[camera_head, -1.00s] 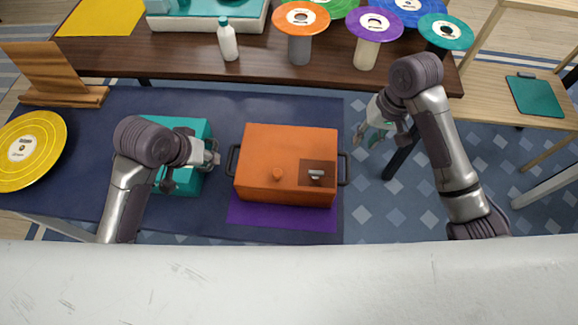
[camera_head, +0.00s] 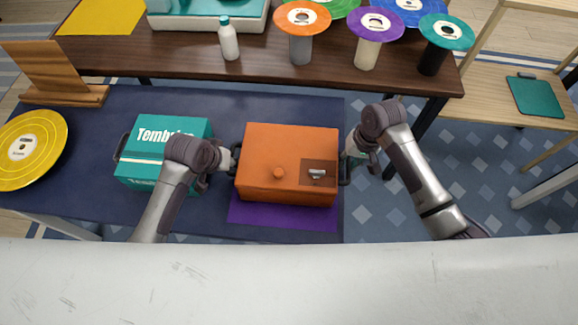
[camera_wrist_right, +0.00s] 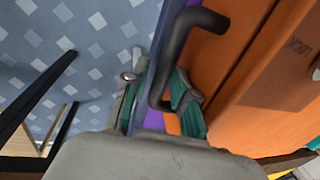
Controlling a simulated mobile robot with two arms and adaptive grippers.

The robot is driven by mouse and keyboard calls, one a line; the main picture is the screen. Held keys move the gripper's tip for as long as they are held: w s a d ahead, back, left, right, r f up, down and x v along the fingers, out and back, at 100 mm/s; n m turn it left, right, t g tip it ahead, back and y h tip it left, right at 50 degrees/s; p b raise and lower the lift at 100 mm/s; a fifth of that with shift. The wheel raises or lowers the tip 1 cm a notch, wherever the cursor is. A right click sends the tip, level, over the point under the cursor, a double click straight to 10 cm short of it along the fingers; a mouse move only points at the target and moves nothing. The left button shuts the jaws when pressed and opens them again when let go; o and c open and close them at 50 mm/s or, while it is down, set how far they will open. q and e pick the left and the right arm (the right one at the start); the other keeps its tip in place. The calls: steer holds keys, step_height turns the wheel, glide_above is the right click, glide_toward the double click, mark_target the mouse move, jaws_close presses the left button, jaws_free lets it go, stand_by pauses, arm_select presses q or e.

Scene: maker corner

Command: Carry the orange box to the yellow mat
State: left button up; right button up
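The orange box (camera_head: 285,150) sits on a purple mat (camera_head: 285,214) on the dark blue table and has a black handle at each end. My left gripper (camera_head: 232,160) is at its left handle, and its fingers are too small and hidden to read. My right gripper (camera_head: 350,158) is at the right handle. In the right wrist view its teal-padded fingers (camera_wrist_right: 158,100) stand apart, with the black handle (camera_wrist_right: 178,50) between them. The yellow mat (camera_head: 100,17) lies at the far left on the brown table.
A teal box (camera_head: 160,150) stands left of the orange box. A yellow disc (camera_head: 30,150) and a wooden stand (camera_head: 55,75) are further left. On the brown table (camera_head: 180,62) are a white bottle (camera_head: 229,40) and several disc-topped stands. A wooden chair (camera_head: 530,90) is at right.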

arm_select(q)
jaws_close()
arm_select(e)
jaws_close()
arm_select(q)
steer(key=shift+r, duration=0.15)
arm_select(e)
steer(key=shift+r, duration=0.15)
